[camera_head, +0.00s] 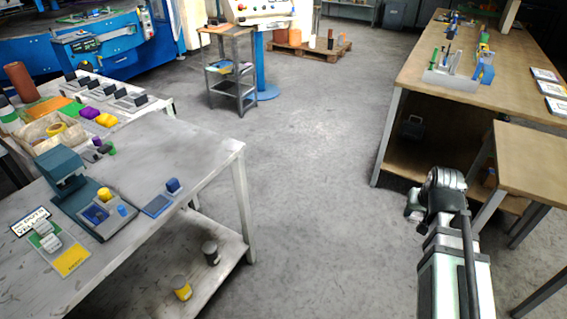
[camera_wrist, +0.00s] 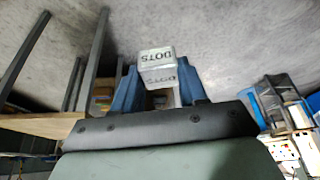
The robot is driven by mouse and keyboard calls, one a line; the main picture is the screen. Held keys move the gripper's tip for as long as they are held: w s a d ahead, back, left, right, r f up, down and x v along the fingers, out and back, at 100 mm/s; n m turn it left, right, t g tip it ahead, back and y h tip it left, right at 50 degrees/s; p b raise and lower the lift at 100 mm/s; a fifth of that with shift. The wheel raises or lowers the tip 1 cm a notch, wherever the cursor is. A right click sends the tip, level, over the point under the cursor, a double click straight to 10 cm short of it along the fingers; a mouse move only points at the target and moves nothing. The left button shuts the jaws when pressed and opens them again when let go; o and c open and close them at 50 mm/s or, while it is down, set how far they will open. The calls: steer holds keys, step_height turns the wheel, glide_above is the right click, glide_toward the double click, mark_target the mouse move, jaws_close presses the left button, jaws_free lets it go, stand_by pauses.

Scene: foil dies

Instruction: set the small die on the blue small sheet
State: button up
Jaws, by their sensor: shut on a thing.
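In the head view my arm stands at the lower right, over the floor, well away from the left table; the held block cannot be made out there. A small dark blue sheet (camera_head: 156,206) lies near the right edge of the left table. A blue block (camera_head: 173,185) stands at its far edge.
A yellow sheet (camera_head: 71,260) lies nearer. Open floor separates my arm from this table.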

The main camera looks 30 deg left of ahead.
steer(key=s+a+r+n+y, duration=0.15)
steer(key=s+a, duration=0.25)
steer(key=a, duration=0.8)
steer(key=s+a+r+n+g, duration=0.1)
steer(key=s+a+n, duration=0.3)
steer(key=a, duration=0.8)
steer(key=s+a+r+n+y, duration=0.1)
steer(key=s+a, duration=0.4)
steer(key=a, duration=0.7)
steer(key=s+a+r+n+g+y, duration=0.1)
steer(key=s+a+r+n, duration=0.3)
steer(key=s+a, duration=1.3)
steer(key=s+a+r+n+g, duration=0.25)
steer(key=s+a+r, duration=0.25)
steer(key=s+a, duration=1.25)
steer(key=a+r+n, duration=0.2)
steer(key=a+n, duration=0.1)
steer(key=a, duration=0.7)
steer(key=shift+w+a+f, duration=0.15)
steer(key=shift+f, duration=2.25)
steer(key=shift+w+a+f, duration=0.1)
steer(key=shift+w+f, duration=0.05)
steer(key=shift+f, duration=2.2)
steer(key=shift+f, duration=0.6)
steer(key=o, duration=0.8)
steer(key=shift+d, duration=0.1)
steer(key=shift+o, duration=0.2)
steer(key=shift+f, duration=0.1)
